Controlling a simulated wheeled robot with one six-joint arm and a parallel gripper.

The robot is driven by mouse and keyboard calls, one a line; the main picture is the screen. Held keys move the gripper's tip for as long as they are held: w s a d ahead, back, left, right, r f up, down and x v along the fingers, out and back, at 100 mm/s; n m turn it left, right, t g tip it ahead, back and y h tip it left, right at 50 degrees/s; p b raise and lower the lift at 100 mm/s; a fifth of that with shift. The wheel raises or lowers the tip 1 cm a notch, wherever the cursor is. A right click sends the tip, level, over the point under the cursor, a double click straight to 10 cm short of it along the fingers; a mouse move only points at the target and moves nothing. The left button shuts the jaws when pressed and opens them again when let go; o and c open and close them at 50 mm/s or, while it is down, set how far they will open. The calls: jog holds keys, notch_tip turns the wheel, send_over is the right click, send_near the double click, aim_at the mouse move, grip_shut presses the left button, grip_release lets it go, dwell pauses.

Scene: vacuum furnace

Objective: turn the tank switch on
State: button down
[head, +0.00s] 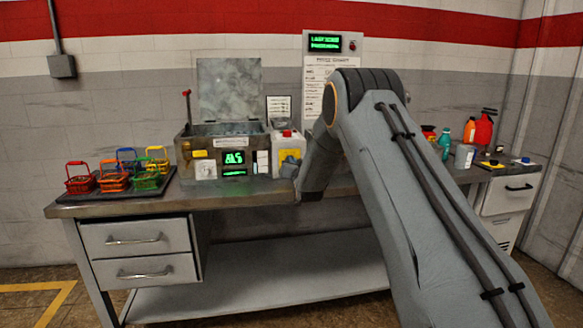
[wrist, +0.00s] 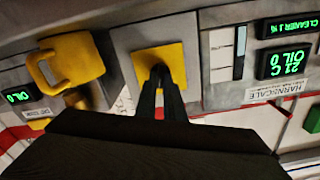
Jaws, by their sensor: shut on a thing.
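The tank (head: 200,140) stands on the bench with its lid up and a green-lit display (head: 235,157) on its front. In the wrist view, which is upside down, the tank's displays (wrist: 287,63) are at the right. Beside them is a grey box with a square yellow plate (wrist: 176,60), which looks like the tank switch. My gripper (wrist: 160,78) is shut at the middle of this plate, and its fingers hide the knob they grip. In the head view my arm reaches to the right of the tank, and my fingertips are hidden.
A yellow handled object (wrist: 75,62) is close beside the switch plate in the wrist view. Several coloured baskets (head: 80,180) sit on the left. Bottles (head: 483,130) stand on the right.

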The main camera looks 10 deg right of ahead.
jog(key=shift+d+m+b, duration=0.1)
jog(key=shift+m+b, duration=0.4)
jog(key=shift+m, duration=0.6)
jog(key=c, duration=1.9)
grip_release()
jog(key=shift+o, duration=0.2)
jog(key=s, duration=0.8)
jog(key=shift+b, duration=0.45)
